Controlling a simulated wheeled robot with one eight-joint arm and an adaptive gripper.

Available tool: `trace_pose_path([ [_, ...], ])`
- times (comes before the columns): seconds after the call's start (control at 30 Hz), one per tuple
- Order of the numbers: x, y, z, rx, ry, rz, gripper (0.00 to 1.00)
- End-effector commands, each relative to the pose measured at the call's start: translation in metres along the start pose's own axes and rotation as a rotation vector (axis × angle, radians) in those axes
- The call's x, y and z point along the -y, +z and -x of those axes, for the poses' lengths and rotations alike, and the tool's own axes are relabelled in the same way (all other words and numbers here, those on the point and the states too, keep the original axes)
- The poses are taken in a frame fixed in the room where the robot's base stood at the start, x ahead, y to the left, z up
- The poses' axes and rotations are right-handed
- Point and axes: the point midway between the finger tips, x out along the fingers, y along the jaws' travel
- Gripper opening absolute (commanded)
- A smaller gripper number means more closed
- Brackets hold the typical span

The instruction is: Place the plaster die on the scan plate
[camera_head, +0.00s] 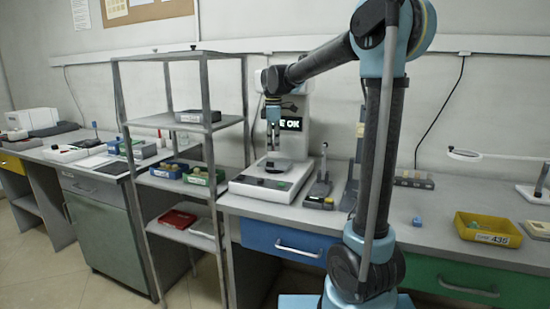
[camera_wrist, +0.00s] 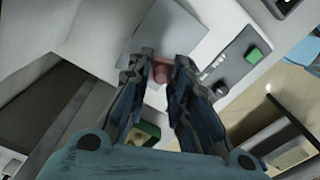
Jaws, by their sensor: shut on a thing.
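My gripper (camera_head: 273,145) is above the white scanner's base in the head view. In the wrist view my gripper (camera_wrist: 160,66) is shut on a small pinkish block, the plaster die (camera_wrist: 161,73), held between its fingertips. The fingers cover part of the die, and it is too small to make out in the head view. The scan plate (camera_wrist: 180,25) is a flat grey square on the white scanner, beyond the fingertips. In the head view the scanner (camera_head: 250,187) stands on the bench, and its display reads OK. The gap between die and plate is hard to judge.
A grey open rack (camera_head: 205,110) with bins on its shelves stands just left of the scanner. A dark stand with an upright post (camera_head: 320,190) is close on the right. A yellow bin (camera_head: 487,229) and a small blue object (camera_head: 417,221) are farther right on the bench.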

Motion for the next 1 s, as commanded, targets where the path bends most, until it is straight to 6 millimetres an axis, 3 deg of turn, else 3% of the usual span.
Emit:
trace_pose_path([
  [0.27, -0.001, 0.000, -0.018, 0.000, 0.000, -0.001, 0.05],
  [0.5, -0.002, 0.001, -0.047, 0.000, 0.000, -0.002, 0.05],
  [0.87, -0.004, 0.002, -0.051, 0.000, 0.000, -0.002, 0.05],
  [0.9, -0.004, 0.002, -0.052, 0.000, 0.000, -0.002, 0.22],
  [1.0, -0.004, 0.002, -0.051, 0.000, 0.000, -0.002, 0.40],
])
